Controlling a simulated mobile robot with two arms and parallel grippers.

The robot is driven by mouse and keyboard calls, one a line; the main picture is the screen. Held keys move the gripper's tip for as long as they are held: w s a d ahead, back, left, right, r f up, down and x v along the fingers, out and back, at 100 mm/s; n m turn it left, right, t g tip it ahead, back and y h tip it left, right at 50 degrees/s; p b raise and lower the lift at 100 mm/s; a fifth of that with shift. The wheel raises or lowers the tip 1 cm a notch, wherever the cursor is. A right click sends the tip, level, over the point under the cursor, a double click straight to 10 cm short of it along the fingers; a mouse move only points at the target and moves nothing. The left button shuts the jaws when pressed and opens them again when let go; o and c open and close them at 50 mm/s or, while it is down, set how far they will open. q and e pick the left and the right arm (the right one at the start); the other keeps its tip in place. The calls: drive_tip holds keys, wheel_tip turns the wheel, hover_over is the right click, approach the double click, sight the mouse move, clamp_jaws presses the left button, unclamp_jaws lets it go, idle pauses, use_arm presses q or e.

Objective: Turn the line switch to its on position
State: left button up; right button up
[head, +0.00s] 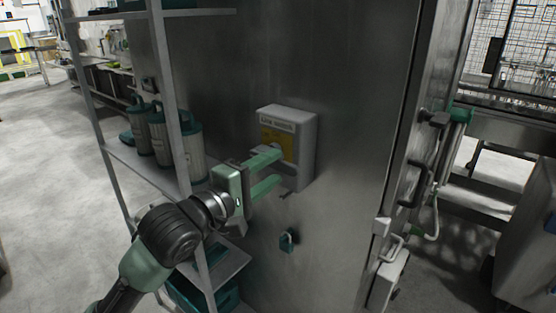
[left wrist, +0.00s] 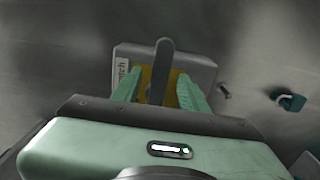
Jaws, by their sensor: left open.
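The line switch is a light grey box (head: 303,128) with a yellow plate (head: 288,145) and a label on top, fixed to the steel panel. It also shows in the left wrist view (left wrist: 203,68), with its grey handle (left wrist: 161,66) standing out from the yellow plate. My left gripper (head: 272,172) is open in front of the box. In the left wrist view its two green fingers (left wrist: 158,92) lie on either side of the handle, with gaps visible. In the head view the fingers hide much of the handle. My right gripper is in neither view.
A teal padlock (head: 288,240) hangs on the panel below the box; it also shows in the left wrist view (left wrist: 291,102). A metal shelf rack (head: 128,158) with several canisters (head: 160,134) stands close to my left arm. The panel right of the box is clear.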

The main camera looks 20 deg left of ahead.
use_arm(q)
drive_tip(key=shift+x, duration=1.45)
clamp_jaws()
idle(0.3)
